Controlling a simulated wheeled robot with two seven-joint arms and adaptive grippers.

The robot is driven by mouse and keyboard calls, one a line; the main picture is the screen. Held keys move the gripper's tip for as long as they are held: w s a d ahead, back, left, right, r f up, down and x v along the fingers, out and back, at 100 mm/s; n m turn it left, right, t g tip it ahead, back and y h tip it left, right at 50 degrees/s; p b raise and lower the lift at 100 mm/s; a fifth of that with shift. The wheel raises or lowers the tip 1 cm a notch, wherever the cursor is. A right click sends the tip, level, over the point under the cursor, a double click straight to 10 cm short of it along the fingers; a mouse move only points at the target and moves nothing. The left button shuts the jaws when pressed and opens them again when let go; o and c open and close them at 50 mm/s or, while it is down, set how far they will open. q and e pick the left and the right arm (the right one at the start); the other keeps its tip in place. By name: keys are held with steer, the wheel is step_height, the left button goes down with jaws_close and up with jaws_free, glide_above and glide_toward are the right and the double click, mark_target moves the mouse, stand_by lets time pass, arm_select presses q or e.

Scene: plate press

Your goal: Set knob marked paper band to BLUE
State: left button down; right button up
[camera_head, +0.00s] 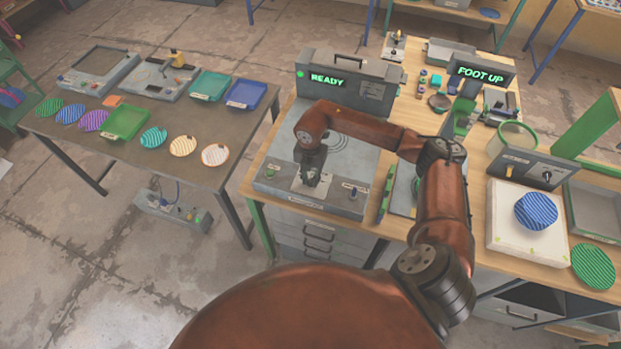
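A grey press console (275,190) on the wooden bench has a small green knob or button (270,172) at its left and a dark knob (354,192) with a label at its right. The labels are too small to read, so I cannot tell which control is marked paper band. My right gripper (311,182) points down over a pale plate (304,190) in the middle of the console. Its fingers are dark and small, and whatever lies between them is hidden. I cannot tell whether it touches the plate. My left gripper is out of view.
A box with a READY display (327,80) stands behind the console, and a FOOT UP display (481,74) is further right. A white block (502,238) bears a blue striped disc (536,210). A side table (60,135) holds trays and several discs.

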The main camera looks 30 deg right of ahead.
mark_target(310, 181)
steer(key=shift+o, duration=0.7)
steer(key=shift+r, duration=0.15)
step_height(310, 181, up, 12)
steer(key=shift+f, duration=0.2)
